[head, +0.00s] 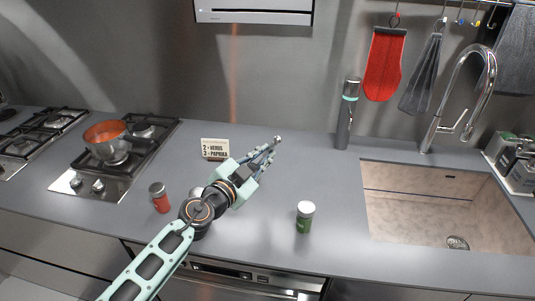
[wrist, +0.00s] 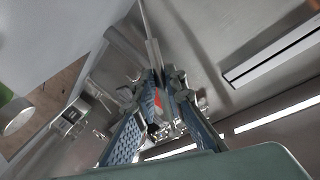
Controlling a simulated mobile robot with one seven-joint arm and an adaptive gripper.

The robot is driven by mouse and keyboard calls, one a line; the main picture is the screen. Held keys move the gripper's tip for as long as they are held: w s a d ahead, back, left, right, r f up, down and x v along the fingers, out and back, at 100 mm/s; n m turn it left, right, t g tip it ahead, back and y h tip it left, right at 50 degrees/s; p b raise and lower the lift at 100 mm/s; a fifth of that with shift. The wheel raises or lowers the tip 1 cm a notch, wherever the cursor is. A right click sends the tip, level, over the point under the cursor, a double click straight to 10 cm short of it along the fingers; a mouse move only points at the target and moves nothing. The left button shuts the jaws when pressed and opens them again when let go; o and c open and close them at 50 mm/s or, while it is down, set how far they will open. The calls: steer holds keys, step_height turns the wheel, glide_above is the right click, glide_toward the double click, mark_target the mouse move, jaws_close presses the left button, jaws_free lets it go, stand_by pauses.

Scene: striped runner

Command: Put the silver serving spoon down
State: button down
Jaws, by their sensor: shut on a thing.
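My gripper (head: 267,154) is stretched out above the middle of the grey counter (head: 300,165) in the head view. Its fingers also show in the wrist view (wrist: 164,80), closed on a thin silver shaft, which I take to be the silver serving spoon (wrist: 149,32). The shaft runs up and away from the fingertips in the wrist view. In the head view only a small silver end of the spoon (head: 278,138) shows past the fingertips. The rest is hidden by the fingers. I cannot tell how high the spoon is above the counter.
A green jar with a white lid (head: 305,217) stands right of my gripper, and a red jar (head: 160,198) to the left. A small sign (head: 215,149) stands behind. A dark cylinder (head: 347,113) stands near the sink (head: 375,211). A pan (head: 103,141) sits on the left hob.

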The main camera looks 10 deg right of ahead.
steer(key=shift+f, duration=0.35)
